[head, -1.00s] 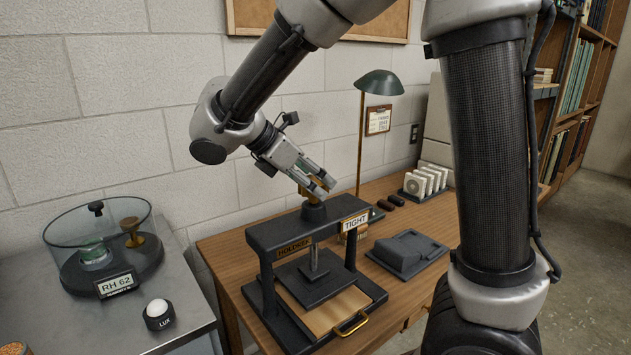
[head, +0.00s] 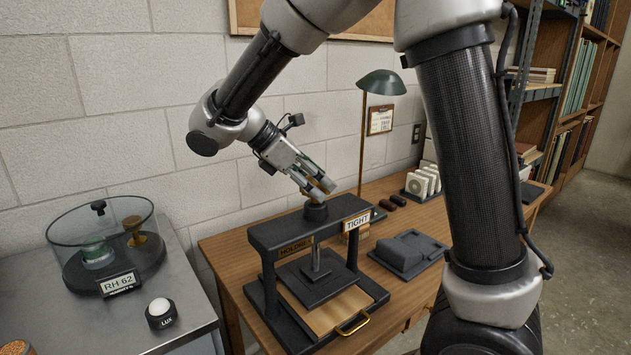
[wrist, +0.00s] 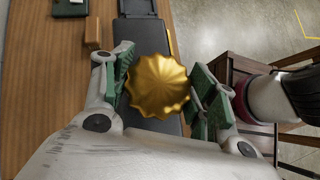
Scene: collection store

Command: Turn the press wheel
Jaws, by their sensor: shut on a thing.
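The press wheel is a gold, fluted knob (wrist: 160,85), seen from above in the wrist view between the green-padded fingers. My gripper (head: 318,188) is shut on it at the top of the press; in the head view the fingers mostly hide the wheel. The press is a dark frame (head: 274,233) with a flat plate (head: 302,286) hanging from its central screw. Below is a wooden board (head: 333,310) with a brass handle. A white plate on the frame reads TIGHT (head: 357,221); a brass plate beside it (head: 295,247) seems to read HOLDING.
A desk lamp (head: 382,82) stands behind the press on the wooden table (head: 225,245). A dark grey tray-like block (head: 408,250) lies to the right. A glass-walled round case (head: 100,245) and a LUX sensor (head: 160,313) sit on the metal table at left.

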